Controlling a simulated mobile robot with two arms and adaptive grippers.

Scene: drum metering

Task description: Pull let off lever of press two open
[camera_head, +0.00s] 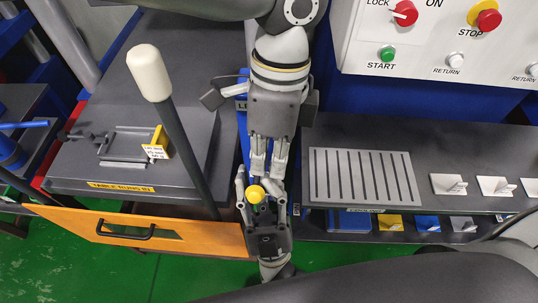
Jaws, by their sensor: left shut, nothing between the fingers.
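A round yellow knob (256,193) shows at the lower middle, beside the dark bench edge. I take it for the let-off lever's end; its shaft is mostly hidden. My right gripper (260,178) points up the picture from below, its fingers spread on either side of the knob with a gap visible. My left gripper (268,172) comes down from the top, its fingers close together, just above the knob in the picture. The two grippers nearly overlap, and I cannot tell whether they touch.
A tall lever with a white knob (149,73) stands at the left, near a yellow block (160,143). An open orange drawer (150,232) lies below. A slotted grey plate (362,177) sits right, under a white control panel (440,40). Green floor is clear below.

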